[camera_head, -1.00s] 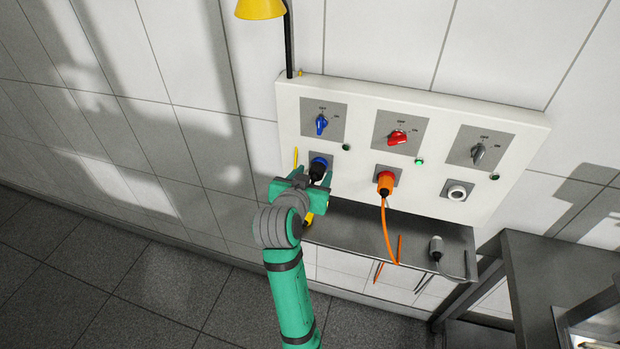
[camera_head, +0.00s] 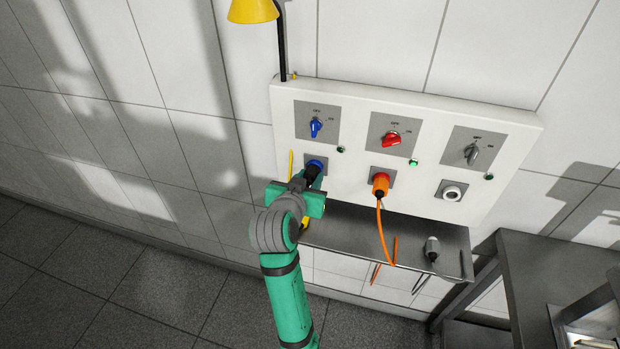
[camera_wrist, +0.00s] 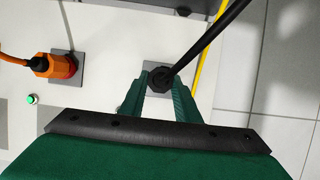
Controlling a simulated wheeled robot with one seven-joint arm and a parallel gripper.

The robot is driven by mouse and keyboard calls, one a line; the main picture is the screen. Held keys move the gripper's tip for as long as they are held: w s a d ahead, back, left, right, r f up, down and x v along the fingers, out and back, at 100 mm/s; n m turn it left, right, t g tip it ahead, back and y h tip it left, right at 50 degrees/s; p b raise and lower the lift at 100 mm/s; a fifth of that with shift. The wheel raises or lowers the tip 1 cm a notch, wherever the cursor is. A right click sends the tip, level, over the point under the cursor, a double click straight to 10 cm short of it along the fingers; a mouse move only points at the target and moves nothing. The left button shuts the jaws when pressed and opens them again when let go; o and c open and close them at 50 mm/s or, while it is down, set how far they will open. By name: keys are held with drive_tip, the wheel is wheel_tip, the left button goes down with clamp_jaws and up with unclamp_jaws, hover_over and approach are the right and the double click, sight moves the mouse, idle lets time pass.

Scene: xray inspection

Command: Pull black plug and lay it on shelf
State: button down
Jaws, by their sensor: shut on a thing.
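The black plug (camera_head: 312,172) sits at the blue socket (camera_head: 317,163) at the left end of the white panel. My gripper (camera_head: 309,180) is in front of it and shut on the plug. In the wrist view the black plug (camera_wrist: 160,79) shows between the two green fingers (camera_wrist: 159,98), with its black cable running up and to the right. Whether the plug is fully seated in the socket cannot be told. The grey metal shelf (camera_head: 350,228) runs below the panel, partly hidden at its left end by my arm.
An orange plug (camera_head: 380,185) with an orange cable is in the middle socket. A grey plug (camera_head: 432,247) lies on the right end of the shelf. The right socket (camera_head: 452,192) is empty. A dark table (camera_head: 535,265) stands at right. The shelf's middle has some bare room.

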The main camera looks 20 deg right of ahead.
drive_tip(key=shift+s+a, duration=0.15)
drive_tip(key=shift+s+a, duration=0.5)
drive_tip(key=shift+s, duration=0.25)
drive_tip(key=shift+s+a, duration=0.45)
drive_tip(key=shift+s, duration=0.25)
drive_tip(key=shift+s+a, duration=0.5)
drive_tip(key=shift+s, duration=0.25)
